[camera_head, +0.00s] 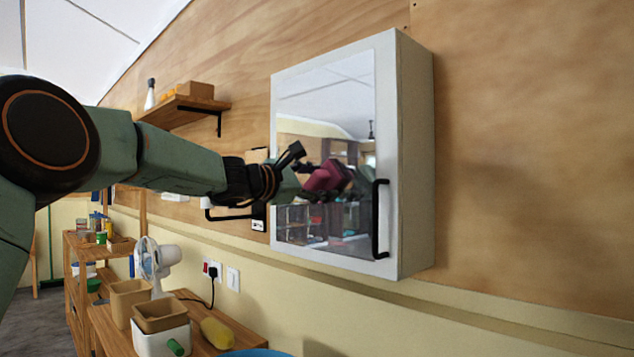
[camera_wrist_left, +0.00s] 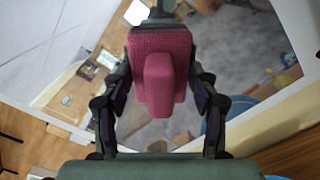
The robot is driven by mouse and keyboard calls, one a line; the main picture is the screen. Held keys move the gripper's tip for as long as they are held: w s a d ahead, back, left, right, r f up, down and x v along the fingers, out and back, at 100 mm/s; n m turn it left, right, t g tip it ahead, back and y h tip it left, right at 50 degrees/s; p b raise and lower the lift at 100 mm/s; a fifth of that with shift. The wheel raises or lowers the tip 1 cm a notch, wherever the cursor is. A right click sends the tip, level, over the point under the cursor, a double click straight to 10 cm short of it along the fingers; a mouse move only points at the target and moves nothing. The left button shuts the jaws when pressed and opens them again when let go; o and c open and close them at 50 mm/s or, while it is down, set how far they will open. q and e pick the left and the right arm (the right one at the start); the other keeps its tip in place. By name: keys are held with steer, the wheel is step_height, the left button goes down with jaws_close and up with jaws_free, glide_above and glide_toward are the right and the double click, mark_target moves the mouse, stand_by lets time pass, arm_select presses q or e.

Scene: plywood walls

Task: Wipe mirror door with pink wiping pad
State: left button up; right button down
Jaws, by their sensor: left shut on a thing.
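The white wall cabinet has a mirror door (camera_head: 325,105) with a black vertical handle (camera_head: 380,218) on its right side; the door looks shut. My left gripper (camera_head: 305,181) is shut on the pink wiping pad (camera_head: 325,176) in front of the middle of the mirror. In the left wrist view the pad (camera_wrist_left: 163,65) sits between both fingers, its grip block toward me and its flat face toward the mirror (camera_wrist_left: 235,50). The pad is very close to the glass; I cannot tell whether it touches. Its reflection blends with it. My right gripper is not in view.
A small wooden shelf (camera_head: 185,103) with a bottle and box is on the wall to the left. Below stand a wooden bench with bins (camera_head: 160,318), a white fan (camera_head: 155,258) and a yellow item (camera_head: 217,333). The wall right of the cabinet is bare.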

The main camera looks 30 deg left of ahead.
arm_select(q)
steer(key=shift+a, duration=0.15)
steer(key=shift+w+a+r+p, duration=0.1)
steer(key=shift+w+a+p, duration=0.1)
steer(key=shift+a+p, duration=0.3)
steer(key=shift+w+a+p, duration=0.25)
steer(key=shift+a+p, duration=0.15)
steer(key=shift+a, duration=0.25)
steer(key=shift+w+a+p, duration=0.25)
steer(key=shift+a+p, duration=0.1)
steer(key=shift+a, duration=0.25)
steer(key=shift+s+d+f+b, duration=0.1)
steer(key=shift+s+d+b, duration=0.05)
steer(key=shift+d+b, duration=0.3)
steer(key=shift+s+d+f+b, duration=0.1)
steer(key=shift+d+b, duration=0.25)
steer(key=shift+b, duration=0.1)
steer(key=shift+s+d+r+b, duration=0.1)
steer(key=shift+s+d+b, duration=0.1)
steer(key=shift+d+b, duration=0.35)
steer(key=shift+s+d+r+b, duration=0.1)
steer(key=shift+s+d+b, duration=0.1)
steer(key=shift+d+b, duration=0.3)
steer(key=shift+d, duration=0.1)
steer(key=shift+s, duration=0.1)
